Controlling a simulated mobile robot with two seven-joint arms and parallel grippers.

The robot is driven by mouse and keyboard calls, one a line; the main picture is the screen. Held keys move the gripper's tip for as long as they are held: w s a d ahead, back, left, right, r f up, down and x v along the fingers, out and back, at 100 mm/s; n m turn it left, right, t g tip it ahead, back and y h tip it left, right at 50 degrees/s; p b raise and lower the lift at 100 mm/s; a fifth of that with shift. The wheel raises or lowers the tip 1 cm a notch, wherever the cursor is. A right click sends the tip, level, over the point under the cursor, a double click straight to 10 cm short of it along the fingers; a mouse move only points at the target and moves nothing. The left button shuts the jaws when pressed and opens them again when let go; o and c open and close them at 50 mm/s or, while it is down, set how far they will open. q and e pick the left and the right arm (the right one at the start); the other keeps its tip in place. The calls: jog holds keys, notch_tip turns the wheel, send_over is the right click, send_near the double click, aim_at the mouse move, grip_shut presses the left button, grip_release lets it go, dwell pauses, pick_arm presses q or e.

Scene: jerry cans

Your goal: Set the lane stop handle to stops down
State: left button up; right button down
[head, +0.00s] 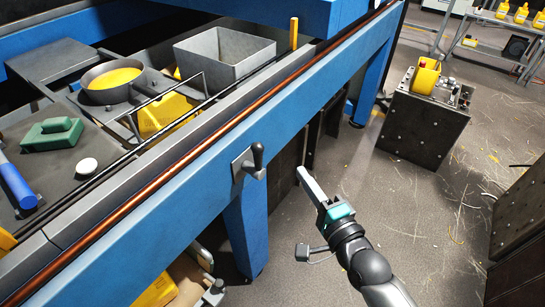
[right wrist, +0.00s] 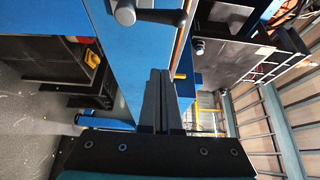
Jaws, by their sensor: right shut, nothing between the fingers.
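The lane stop handle (head: 257,155) is a dark lever with a rounded knob, on a small grey plate on the side of the blue beam (head: 190,185). In the head view its knob end points up. The handle also shows at the top of the right wrist view (right wrist: 126,13), partly cut off by the frame edge. My right gripper (head: 301,172) is shut and empty, to the right of the handle and slightly below it, apart from it. Its closed fingers show in the right wrist view (right wrist: 157,95). My left gripper is not in view.
A copper-coloured rail (head: 215,139) runs along the beam's top. Behind it are a grey bin (head: 225,55), a pan with yellow contents (head: 110,80) and a green block (head: 52,133). A dark cabinet (head: 425,120) stands on the floor at right. Open floor lies between.

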jog(key=shift+w, duration=0.1)
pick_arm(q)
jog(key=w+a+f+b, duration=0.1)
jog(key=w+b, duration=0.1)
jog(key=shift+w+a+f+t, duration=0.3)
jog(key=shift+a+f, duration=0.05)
pick_arm(e)
jog(key=w+a, duration=0.6)
jog(key=a, duration=0.1)
jog(key=shift+w, duration=0.15)
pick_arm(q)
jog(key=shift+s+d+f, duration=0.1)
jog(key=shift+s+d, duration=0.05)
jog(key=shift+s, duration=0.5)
pick_arm(e)
jog(key=shift+f, duration=0.1)
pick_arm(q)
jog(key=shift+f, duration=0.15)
pick_arm(e)
jog(key=shift+s+n, duration=0.2)
jog(key=shift+n, duration=0.2)
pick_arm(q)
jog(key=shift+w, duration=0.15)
pick_arm(e)
jog(key=shift+a+t, duration=0.1)
jog(key=shift+t, duration=0.2)
